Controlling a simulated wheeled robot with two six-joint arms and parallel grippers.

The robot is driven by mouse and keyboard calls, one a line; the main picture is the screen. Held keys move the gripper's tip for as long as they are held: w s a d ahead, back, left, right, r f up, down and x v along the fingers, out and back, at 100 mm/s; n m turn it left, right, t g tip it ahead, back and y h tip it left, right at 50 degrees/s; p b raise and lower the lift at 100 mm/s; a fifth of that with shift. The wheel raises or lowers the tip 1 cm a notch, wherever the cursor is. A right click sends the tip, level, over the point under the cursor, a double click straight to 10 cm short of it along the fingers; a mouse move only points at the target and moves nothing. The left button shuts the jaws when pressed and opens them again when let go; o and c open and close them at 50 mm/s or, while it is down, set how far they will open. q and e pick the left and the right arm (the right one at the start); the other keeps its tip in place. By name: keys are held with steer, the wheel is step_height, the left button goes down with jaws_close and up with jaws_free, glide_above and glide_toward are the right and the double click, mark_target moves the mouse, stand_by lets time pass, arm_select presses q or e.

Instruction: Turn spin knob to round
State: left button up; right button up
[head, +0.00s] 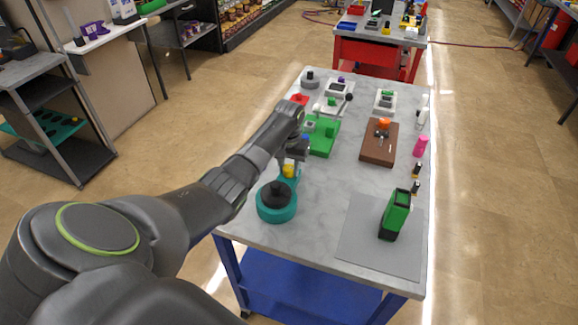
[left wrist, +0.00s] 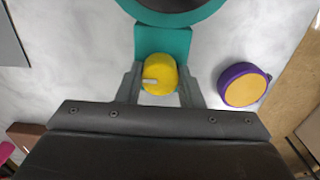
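The spin knob (left wrist: 160,74) is yellow with a white mark pointing left in the left wrist view. It sits on the teal base of a vacuum pump (left wrist: 162,38). In the head view the pump (head: 277,208) is round and teal with a black top, at the table's near left, and the yellow knob (head: 288,171) is behind it. My left gripper (left wrist: 160,85) has one finger on each side of the knob, very close to it. I cannot tell whether the fingers touch it. My right gripper is not in view.
A purple-rimmed, orange-topped disc (left wrist: 244,86) is close beside the fingers. A grey mat (head: 375,255) bears a green-and-black device (head: 395,213). A brown block (head: 379,143) and a green plate (head: 326,141) are farther back. The table's middle is clear.

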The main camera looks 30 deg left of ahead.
arm_select(q)
steer(key=c, duration=0.3)
